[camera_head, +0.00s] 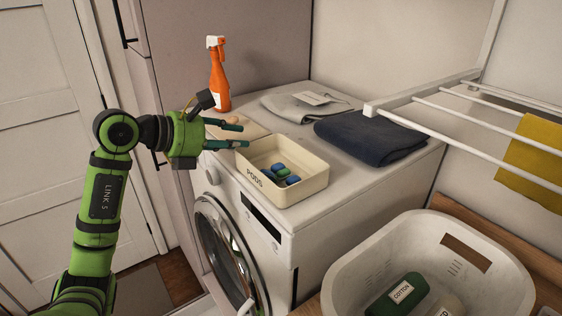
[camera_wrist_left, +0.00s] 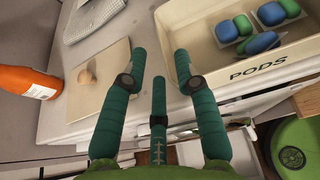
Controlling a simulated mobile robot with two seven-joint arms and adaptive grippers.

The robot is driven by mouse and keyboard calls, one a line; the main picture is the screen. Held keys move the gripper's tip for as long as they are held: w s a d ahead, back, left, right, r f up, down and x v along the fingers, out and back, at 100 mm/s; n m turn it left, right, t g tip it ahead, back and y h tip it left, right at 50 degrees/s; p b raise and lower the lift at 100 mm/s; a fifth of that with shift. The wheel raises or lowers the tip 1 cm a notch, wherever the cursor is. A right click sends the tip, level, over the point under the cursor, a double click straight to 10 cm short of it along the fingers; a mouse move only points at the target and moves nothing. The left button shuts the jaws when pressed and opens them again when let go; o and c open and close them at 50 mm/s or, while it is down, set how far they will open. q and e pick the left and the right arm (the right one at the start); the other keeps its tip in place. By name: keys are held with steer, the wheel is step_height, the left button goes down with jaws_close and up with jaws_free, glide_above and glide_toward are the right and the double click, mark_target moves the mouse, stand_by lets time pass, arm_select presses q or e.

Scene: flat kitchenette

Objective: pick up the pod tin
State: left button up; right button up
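The pod tin (camera_head: 299,192) is a cream open-topped box marked PODS, standing upright on the washing machine top. It holds several blue and green pods (camera_head: 281,174). My left gripper (camera_head: 241,136) is at the tin's left back side, fingers pointing right, spread and empty. In the left wrist view the pod tin (camera_wrist_left: 215,68) is at the upper right. There my left gripper (camera_wrist_left: 160,54) has one finger overlapping the tin's left wall; I cannot tell whether it touches. The tin's far end is cut off in that view. My right gripper is not in view.
An orange spray bottle (camera_head: 218,82) stands behind my left gripper. A dark folded towel (camera_head: 372,138) and a grey cloth (camera_head: 296,106) lie behind the tin. A white drying rack (camera_head: 455,112) juts in at right. A white basket (camera_head: 375,262) stands front right.

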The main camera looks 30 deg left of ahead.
mark_target(257, 142)
arm_select(q)
steer(key=shift+w+d+f, duration=0.1)
steer(key=shift+w+d, duration=0.05)
steer(key=shift+w, duration=0.25)
steer(key=shift+w+d+f, duration=0.1)
steer(key=shift+w, duration=0.15)
steer(key=p+x, duration=0.3)
steer(key=x, duration=0.1)
steer(key=shift+w+d+f, duration=0.1)
steer(key=shift+d, duration=0.1)
steer(key=shift+w+d+f+p, duration=0.1)
steer(key=shift+w+f+p, duration=0.1)
steer(key=shift+w+p, duration=0.1)
steer(key=shift+f, duration=0.1)
jaws_close()
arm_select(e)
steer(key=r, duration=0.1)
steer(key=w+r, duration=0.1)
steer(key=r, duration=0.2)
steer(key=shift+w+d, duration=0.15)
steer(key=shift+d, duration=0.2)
